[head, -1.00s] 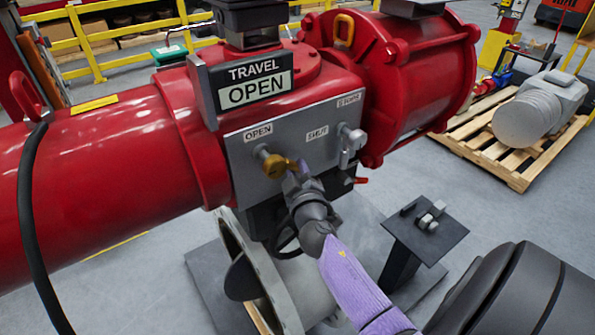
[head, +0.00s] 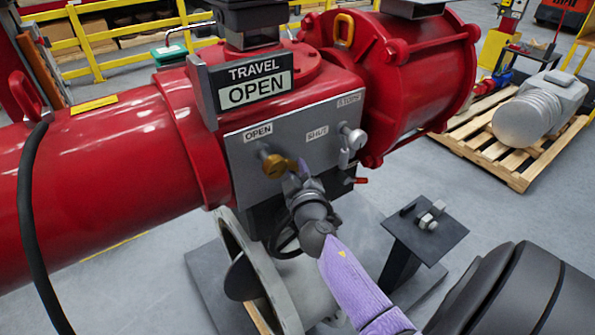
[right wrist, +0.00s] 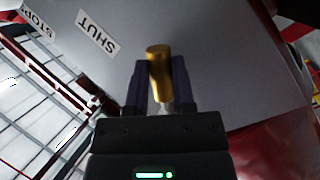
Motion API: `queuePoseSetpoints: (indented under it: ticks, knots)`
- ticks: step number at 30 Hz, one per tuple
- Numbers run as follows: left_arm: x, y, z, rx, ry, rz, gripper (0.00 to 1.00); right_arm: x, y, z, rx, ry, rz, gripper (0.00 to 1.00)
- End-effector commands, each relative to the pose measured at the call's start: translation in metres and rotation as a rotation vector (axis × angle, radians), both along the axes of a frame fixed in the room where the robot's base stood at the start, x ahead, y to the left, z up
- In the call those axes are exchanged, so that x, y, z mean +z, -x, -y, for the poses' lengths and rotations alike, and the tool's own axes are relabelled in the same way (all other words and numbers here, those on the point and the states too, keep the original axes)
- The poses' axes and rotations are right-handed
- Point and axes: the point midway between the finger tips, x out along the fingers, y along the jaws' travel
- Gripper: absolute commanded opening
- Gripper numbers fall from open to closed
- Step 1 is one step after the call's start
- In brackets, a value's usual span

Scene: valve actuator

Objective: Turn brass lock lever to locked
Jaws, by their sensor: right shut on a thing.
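The brass lock lever (head: 275,165) sits on the grey plate (head: 300,152) of the red actuator, below the OPEN label (head: 258,132). Its round hub shows, and its arm runs right towards my right gripper (head: 298,178). In the right wrist view the brass lever (right wrist: 158,62) stands between the two dark fingers of my right gripper (right wrist: 160,85), which is shut on it. The SHUT label (head: 317,134) is to the right of the lever. The fingers partly hide the lever's end in the head view. My left gripper is not in view.
A silver knob (head: 354,138) with a hanging grey piece is on the plate's right, near a small red lever (head: 356,180). A TRAVEL OPEN sign (head: 255,85) stands above. A dark stand (head: 425,232) with a bolt is at lower right.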

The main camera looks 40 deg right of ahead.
Motion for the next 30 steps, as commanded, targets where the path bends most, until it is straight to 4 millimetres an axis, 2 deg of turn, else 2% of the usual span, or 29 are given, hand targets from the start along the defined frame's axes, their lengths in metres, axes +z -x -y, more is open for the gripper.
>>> queuePoseSetpoints:
  ticks: [19,30]
  knots:
    - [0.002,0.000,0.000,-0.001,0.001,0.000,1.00,-0.002,0.000,-0.002,0.000,-0.031,0.004,0.00]
    - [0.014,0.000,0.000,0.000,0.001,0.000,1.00,-0.012,-0.002,-0.018,0.000,-0.280,0.031,0.00]
